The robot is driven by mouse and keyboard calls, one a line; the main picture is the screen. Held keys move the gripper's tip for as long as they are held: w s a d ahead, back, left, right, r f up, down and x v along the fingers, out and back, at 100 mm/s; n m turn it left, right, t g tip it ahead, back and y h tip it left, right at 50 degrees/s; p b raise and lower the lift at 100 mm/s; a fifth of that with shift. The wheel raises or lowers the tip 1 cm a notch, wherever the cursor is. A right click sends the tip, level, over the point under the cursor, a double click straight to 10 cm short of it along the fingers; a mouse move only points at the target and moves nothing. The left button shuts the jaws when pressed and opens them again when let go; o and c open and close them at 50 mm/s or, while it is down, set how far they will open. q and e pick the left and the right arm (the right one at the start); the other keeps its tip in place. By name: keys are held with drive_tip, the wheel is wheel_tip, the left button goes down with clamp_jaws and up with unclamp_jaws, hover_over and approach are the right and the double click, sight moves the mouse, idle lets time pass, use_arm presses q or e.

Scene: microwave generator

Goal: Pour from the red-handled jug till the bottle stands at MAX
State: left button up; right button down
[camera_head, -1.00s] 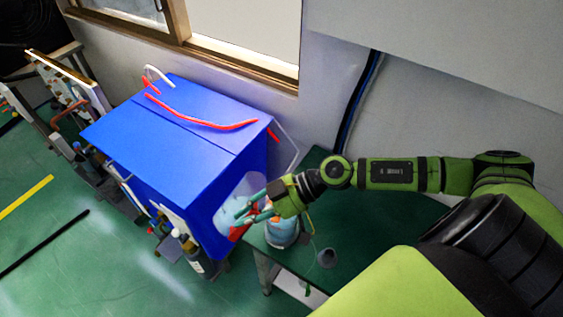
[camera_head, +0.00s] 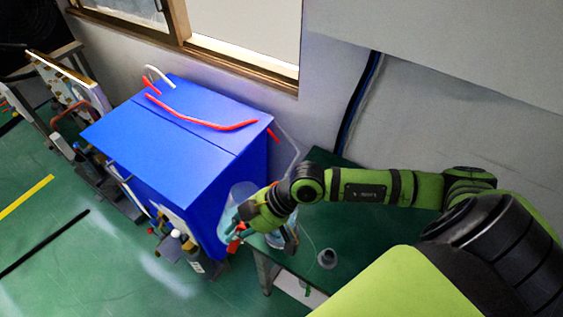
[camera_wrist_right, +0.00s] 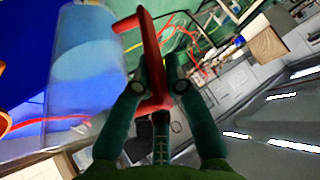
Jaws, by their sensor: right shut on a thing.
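The red-handled jug (camera_head: 229,210) is clear and hangs in front of the blue cabinet's near side in the head view. In the right wrist view the clear jug (camera_wrist_right: 88,50) shows bluish contents at upper left, with its red handle (camera_wrist_right: 152,55) between my fingers. My right gripper (camera_head: 236,226) is shut on that handle, also in the wrist view (camera_wrist_right: 153,88). A pale bottle (camera_head: 288,240) stands on the green table just right of the gripper and is partly hidden behind it. Its level and MAX mark cannot be made out. My left gripper is not in view.
The blue cabinet (camera_head: 170,135), with a red tube on top, stands left of the jug. A small grey funnel-like piece (camera_head: 327,259) sits on the green table (camera_head: 350,235). Several bottles and tools stand below the cabinet's front. The table's right part looks clear.

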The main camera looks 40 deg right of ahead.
drive_tip(key=shift+f, duration=0.2)
drive_tip(key=shift+w+a+f+h, duration=0.1)
drive_tip(key=shift+a+f+h, duration=0.45)
drive_tip(key=shift+f, duration=0.2)
drive_tip(key=shift+w+a+f+h, duration=0.2)
drive_tip(key=shift+a+f+h, duration=0.35)
drive_tip(key=shift+h, duration=0.2)
drive_tip(key=shift+w+a+f+g+h, duration=0.1)
drive_tip(key=shift+a+f+g+h, duration=0.15)
drive_tip(key=shift+f+h, duration=0.35)
drive_tip(key=shift+w+a+f+g+h, duration=0.1)
drive_tip(key=shift+a+f+g+h, duration=0.1)
drive_tip(key=shift+f+h, duration=0.35)
drive_tip(key=shift+r, duration=0.15)
drive_tip(key=shift+r, duration=0.1)
wheel_tip(320, 180, up, 5)
drive_tip(key=shift+s+f, duration=0.1)
